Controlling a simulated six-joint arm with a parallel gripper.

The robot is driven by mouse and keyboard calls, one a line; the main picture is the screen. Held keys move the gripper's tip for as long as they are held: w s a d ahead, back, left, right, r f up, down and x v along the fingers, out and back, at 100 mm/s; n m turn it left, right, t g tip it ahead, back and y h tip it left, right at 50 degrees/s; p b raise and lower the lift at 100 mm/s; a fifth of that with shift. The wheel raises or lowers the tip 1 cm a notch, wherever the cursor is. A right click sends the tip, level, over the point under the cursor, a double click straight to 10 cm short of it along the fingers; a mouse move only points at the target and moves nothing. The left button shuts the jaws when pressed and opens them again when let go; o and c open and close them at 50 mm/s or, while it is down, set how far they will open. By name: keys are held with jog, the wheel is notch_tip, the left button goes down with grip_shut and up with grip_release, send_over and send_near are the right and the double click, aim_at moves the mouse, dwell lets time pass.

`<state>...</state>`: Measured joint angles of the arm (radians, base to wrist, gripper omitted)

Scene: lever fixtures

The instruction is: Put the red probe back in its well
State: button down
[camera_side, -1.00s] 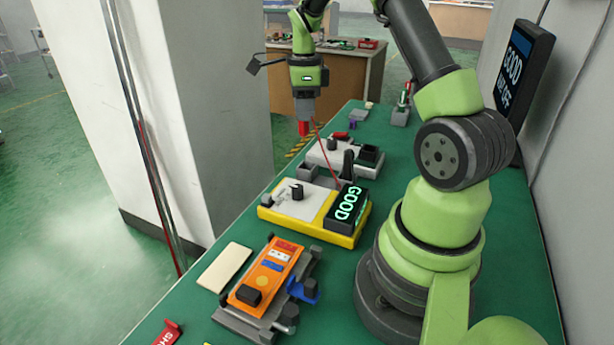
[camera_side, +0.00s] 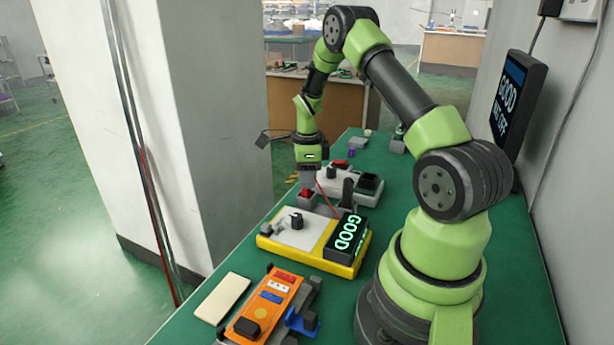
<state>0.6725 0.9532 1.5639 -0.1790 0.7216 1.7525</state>
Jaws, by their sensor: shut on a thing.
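The red probe (camera_side: 307,193) is in my gripper (camera_side: 308,180), which points down behind the yellow meter (camera_side: 310,254). Only a short red part shows below the jaws. A thin red lead (camera_side: 325,196) runs from the probe to the meter. The probe's lower end is right at the small grey well block (camera_side: 305,204) behind the meter. I cannot tell whether its tip is inside the well or just above it. The meter's display (camera_side: 348,232) reads GOOD in green.
A light grey fixture with dark parts (camera_side: 333,184) stands just behind the well block. An orange board (camera_side: 265,305) in a grey clamp is at the front, beside a cream plate (camera_side: 222,298). A wall screen (camera_side: 508,105) also shows GOOD. The green tabletop (camera_side: 195,330) is bare at front left.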

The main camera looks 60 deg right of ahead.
jog(key=shift+f, duration=0.1)
jog(key=c, duration=1)
grip_release()
notch_tip(320, 180, up, 12)
jog(key=shift+r, duration=0.1)
jog(key=s+a+r+n+t, duration=0.2)
jog(key=s+a+r+n, duration=0.1)
jog(key=a+r+n, duration=0.5)
jog(key=s+a+r+n+t, duration=0.3)
jog(key=a+r+n, duration=0.2)
jog(key=a+n, duration=0.45)
jog(key=s+a+n+t+y, duration=0.1)
jog(key=s+a+n, duration=0.3)
jog(key=s+a+n+t+y, duration=0.1)
jog(key=s+a+n, duration=0.2)
jog(key=s+n, duration=0.1)
jog(key=shift+a+f+n, duration=0.1)
jog(key=shift+a+n, duration=0.15)
jog(key=shift+a, duration=0.15)
